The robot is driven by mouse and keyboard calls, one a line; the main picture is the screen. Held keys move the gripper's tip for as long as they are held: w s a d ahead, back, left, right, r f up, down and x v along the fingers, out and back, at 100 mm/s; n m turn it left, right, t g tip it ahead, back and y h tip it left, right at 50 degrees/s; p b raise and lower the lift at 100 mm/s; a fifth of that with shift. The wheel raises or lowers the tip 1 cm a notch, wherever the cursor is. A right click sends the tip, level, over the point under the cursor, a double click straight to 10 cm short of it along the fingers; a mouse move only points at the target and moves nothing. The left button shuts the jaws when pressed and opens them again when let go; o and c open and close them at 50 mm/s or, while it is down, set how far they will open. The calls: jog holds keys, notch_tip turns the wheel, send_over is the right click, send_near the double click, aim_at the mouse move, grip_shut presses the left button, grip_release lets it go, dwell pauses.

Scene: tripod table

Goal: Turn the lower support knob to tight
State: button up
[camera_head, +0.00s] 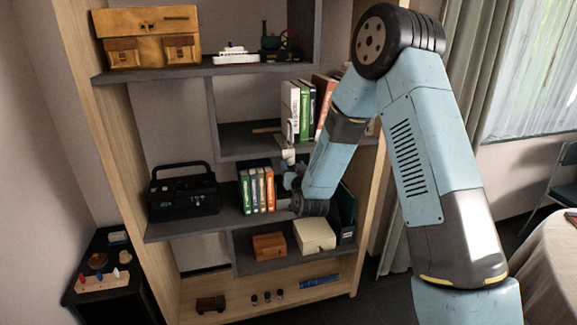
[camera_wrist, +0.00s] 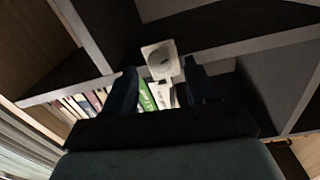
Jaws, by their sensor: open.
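No tripod table or support knob can be made out for certain in either view. In the wrist view, a small white block (camera_wrist: 160,57) with a dark round centre shows between the fingers of my gripper (camera_wrist: 160,70). In the head view, a small white piece (camera_head: 288,155) shows just above my gripper (camera_head: 289,178), in front of the shelf unit. My gripper is open, with a gap between its two dark fingers. I cannot tell whether the white block touches either finger.
The shelf unit (camera_head: 110,78) holds upright books (camera_head: 256,190), a black toolbox (camera_head: 183,196), a cream box (camera_head: 314,235) and a brown box (camera_head: 269,246). A dark side cabinet (camera_head: 120,299) stands at the left. A cloth-covered table (camera_head: 550,262) is at the right.

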aim_at(290, 160)
jog(key=shift+x, duration=1.1)
jog(key=shift+c, duration=0.3)
